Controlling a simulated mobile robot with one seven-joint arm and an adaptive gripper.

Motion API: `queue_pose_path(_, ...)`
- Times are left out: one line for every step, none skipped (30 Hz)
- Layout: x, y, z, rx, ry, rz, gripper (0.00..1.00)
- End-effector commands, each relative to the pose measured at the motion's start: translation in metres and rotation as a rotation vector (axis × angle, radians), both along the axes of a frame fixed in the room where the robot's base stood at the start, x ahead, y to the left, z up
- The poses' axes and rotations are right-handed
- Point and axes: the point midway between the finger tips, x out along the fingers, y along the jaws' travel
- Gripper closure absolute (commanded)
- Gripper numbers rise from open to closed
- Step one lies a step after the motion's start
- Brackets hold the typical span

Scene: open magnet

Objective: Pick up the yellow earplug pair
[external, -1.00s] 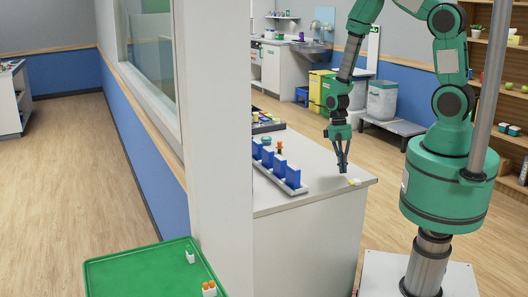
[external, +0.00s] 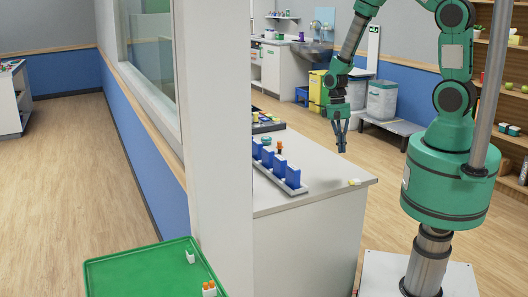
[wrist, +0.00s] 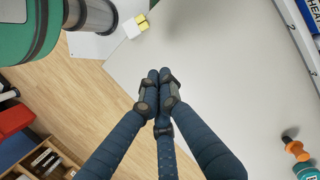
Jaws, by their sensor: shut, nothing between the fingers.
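The yellow earplug pair (external: 354,182) sits in a small white holder near the front right corner of the pale counter (external: 325,172). In the wrist view, the yellow earplug pair (wrist: 143,21) shows at the top, with the white holder (wrist: 131,29) beside it. My gripper (external: 342,150) hangs above the counter, higher than the earplugs and a little to their left. In the wrist view, the fingers of my gripper (wrist: 160,78) are together with nothing held, apart from the earplugs.
A rack of blue blocks (external: 280,168) stands left on the counter, with an orange item (external: 279,146) behind it. A green tray (external: 130,270) at lower left holds white holders with orange (external: 209,289) and green (external: 190,256) pieces. The counter around the earplugs is clear.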

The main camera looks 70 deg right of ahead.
Motion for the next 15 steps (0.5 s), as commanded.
queue_pose_path(0.0000, 0.0000, -0.0001, 0.000, 0.000, 0.000, 0.90)
queue_pose_path(-0.0001, 0.0001, -0.0001, 0.000, 0.000, 0.000, 0.84)
queue_pose_path(0.0000, 0.0000, -0.0001, 0.000, 0.000, 0.000, 0.76)
queue_pose_path(0.0001, 0.0001, -0.0001, 0.000, 0.000, 0.000, 0.70)
queue_pose_path(-0.0001, 0.0001, -0.0002, 0.000, 0.000, 0.000, 0.64)
queue_pose_path(0.0000, 0.0000, -0.0002, 0.000, 0.000, 0.000, 0.56)
queue_pose_path(0.0000, 0.0002, -0.0002, 0.000, 0.000, 0.000, 0.50)
queue_pose_path(0.0000, 0.0002, -0.0002, 0.000, 0.000, 0.000, 0.48)
queue_pose_path(-0.0001, 0.0001, -0.0002, 0.000, 0.000, 0.000, 0.48)
queue_pose_path(0.0000, 0.0002, -0.0002, 0.000, 0.000, 0.000, 0.48)
queue_pose_path(0.0000, 0.0002, -0.0002, 0.000, 0.000, 0.000, 0.48)
queue_pose_path(0.0000, 0.0002, -0.0002, 0.000, 0.000, 0.000, 0.48)
queue_pose_path(0.0000, 0.0002, -0.0002, 0.000, 0.000, 0.000, 0.48)
queue_pose_path(0.0000, 0.0002, -0.0002, 0.000, 0.000, 0.000, 0.48)
queue_pose_path(0.0000, 0.0002, -0.0002, 0.000, 0.000, 0.000, 0.48)
